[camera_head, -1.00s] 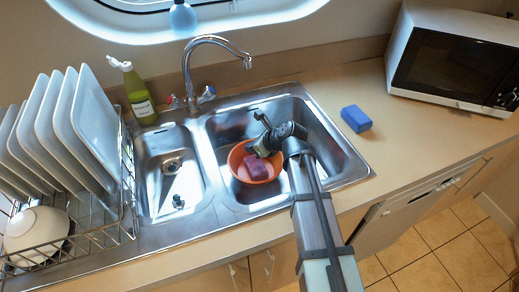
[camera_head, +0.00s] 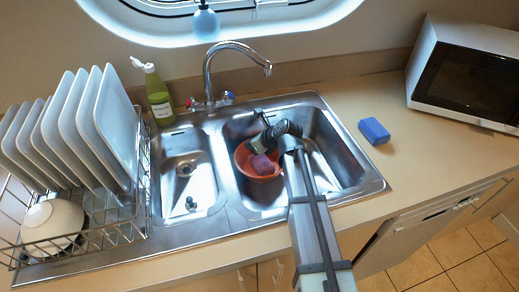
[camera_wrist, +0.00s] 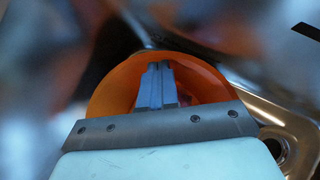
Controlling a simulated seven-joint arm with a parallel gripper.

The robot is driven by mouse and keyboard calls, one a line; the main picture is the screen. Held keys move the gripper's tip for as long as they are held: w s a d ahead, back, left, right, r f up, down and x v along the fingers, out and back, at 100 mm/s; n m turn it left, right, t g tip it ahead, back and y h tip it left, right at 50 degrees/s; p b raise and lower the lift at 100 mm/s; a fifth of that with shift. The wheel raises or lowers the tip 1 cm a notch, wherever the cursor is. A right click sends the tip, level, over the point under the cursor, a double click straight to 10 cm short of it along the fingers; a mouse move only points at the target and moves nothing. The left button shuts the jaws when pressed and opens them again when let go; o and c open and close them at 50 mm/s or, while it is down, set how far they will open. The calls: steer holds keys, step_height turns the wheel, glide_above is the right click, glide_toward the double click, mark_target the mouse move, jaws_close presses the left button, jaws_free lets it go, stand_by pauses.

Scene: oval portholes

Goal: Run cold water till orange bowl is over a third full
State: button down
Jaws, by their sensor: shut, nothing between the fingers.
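The orange bowl (camera_head: 243,157) stands in the right basin of the steel sink, with a purple block-like item (camera_head: 263,165) inside it. My gripper (camera_head: 258,148) is over the bowl and hides part of its rim. In the wrist view the closed fingers (camera_wrist: 157,84) point into the bowl (camera_wrist: 105,95), with nothing held. The tap (camera_head: 238,48) arches over the sink, with a red-marked handle (camera_head: 191,102) on the left and a blue-marked handle (camera_head: 227,97) on the right. No stream of water shows under the spout. The water level in the bowl cannot be made out.
A green bottle (camera_head: 159,98) stands behind the left basin (camera_head: 190,170). A dish rack (camera_head: 125,205) with white plates and a bowl is at left. A blue sponge (camera_head: 374,131) and a microwave (camera_head: 465,75) are on the right counter, which is otherwise clear.

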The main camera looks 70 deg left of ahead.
steer(key=shift+d, duration=0.1)
